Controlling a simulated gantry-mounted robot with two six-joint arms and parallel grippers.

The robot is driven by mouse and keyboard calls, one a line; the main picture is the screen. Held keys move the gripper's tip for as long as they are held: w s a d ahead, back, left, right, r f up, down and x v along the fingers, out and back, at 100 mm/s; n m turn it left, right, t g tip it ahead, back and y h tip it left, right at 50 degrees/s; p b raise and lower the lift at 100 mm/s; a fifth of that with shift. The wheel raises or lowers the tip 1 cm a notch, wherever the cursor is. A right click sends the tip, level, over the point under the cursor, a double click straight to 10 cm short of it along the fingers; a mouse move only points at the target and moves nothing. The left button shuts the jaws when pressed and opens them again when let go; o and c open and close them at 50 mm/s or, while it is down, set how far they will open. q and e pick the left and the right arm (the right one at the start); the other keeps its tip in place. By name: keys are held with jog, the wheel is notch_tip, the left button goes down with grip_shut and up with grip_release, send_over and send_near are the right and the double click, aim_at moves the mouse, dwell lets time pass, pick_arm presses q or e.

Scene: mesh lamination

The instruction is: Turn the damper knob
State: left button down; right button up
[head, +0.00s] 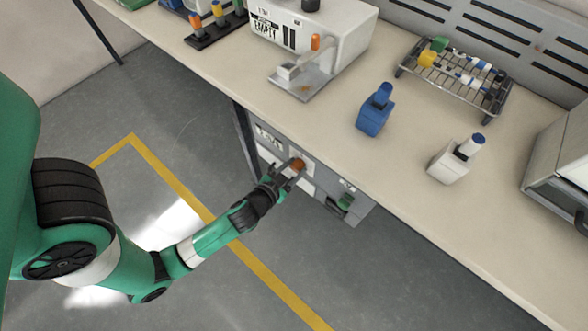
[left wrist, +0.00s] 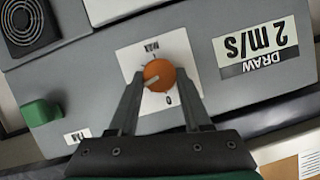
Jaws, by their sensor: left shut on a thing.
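The damper knob is a round orange knob (left wrist: 159,76) with a pale pointer line, on a white dial plate (left wrist: 185,50) of a grey panel. In the left wrist view the pointer is aimed toward the lower left, and the plate carries markings including a "0". My left gripper (left wrist: 159,84) has a finger on each side of the knob and is shut on it. In the head view the knob (head: 298,164) sits under the bench edge, with my left gripper (head: 288,172) at it. My right gripper is in neither view.
The bench top (head: 330,125) overhangs the panel. On it stand a white machine (head: 345,30), blue bottle (head: 373,118), white bottle (head: 449,165) and wire rack (head: 455,77).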

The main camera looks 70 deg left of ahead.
pick_arm(q)
jog(key=shift+d+m+y+b, duration=0.1)
jog(key=shift+m+y+b, duration=0.4)
jog(key=shift+m+b, duration=0.25)
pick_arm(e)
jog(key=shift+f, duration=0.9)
pick_arm(q)
jog(key=shift+c, duration=1.7)
grip_release()
